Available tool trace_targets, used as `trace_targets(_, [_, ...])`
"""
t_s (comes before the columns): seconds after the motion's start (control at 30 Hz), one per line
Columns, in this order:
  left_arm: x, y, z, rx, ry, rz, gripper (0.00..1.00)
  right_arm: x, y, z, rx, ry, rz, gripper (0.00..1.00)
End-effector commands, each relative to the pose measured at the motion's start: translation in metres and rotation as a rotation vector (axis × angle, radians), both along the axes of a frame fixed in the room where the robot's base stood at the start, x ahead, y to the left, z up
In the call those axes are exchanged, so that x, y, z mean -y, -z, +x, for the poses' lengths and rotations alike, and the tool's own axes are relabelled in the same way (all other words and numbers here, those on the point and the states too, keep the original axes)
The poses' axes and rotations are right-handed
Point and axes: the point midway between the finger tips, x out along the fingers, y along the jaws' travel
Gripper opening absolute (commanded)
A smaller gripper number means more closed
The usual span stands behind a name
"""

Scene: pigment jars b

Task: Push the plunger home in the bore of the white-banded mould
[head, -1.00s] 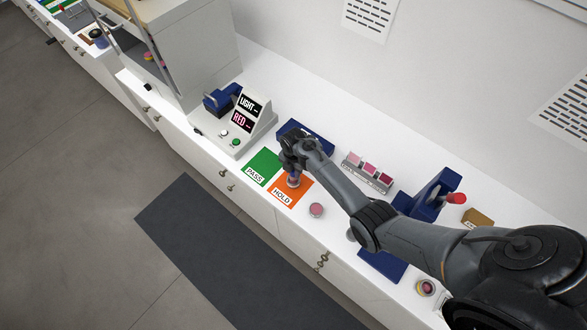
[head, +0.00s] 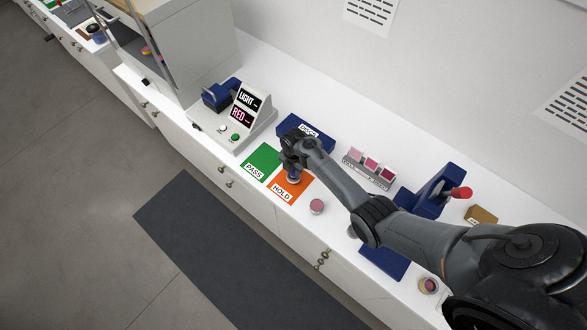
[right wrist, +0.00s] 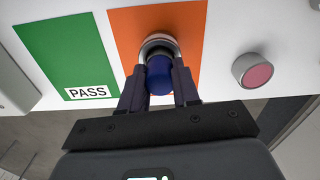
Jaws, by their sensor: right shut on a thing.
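My right gripper (head: 293,174) is over the orange HOLD card (head: 282,196). In the right wrist view its fingers (right wrist: 159,88) are shut on a blue round-topped piece (right wrist: 160,76), which looks like the plunger. A metal ring (right wrist: 158,40), apparently the mould's rim, shows just beyond the blue piece, on the orange card. The fingers and the blue piece hide most of the mould. I cannot see a white band, nor how deep the plunger sits in the bore. My left gripper is not in view.
A pink-topped metal pot (head: 316,207) stands right of the card. The green PASS card (head: 262,163) lies left. A blue tray (head: 306,133) is behind my gripper.

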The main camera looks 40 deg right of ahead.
Motion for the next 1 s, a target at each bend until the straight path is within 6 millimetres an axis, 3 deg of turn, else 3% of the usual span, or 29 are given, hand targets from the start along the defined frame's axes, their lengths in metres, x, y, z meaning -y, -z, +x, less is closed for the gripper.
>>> trace_targets(0.93, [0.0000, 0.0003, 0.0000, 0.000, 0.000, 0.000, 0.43, 0.0002, 0.0046, -0.0005, -0.001, 0.001, 0.000, 0.00])
trace_targets(0.97, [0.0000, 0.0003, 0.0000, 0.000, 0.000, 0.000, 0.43, 0.0003, 0.0047, -0.0005, -0.001, 0.001, 0.000, 0.34])
trace_targets(1.0, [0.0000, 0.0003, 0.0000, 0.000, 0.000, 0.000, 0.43, 0.0003, 0.0047, -0.0005, -0.001, 0.000, 0.000, 0.40])
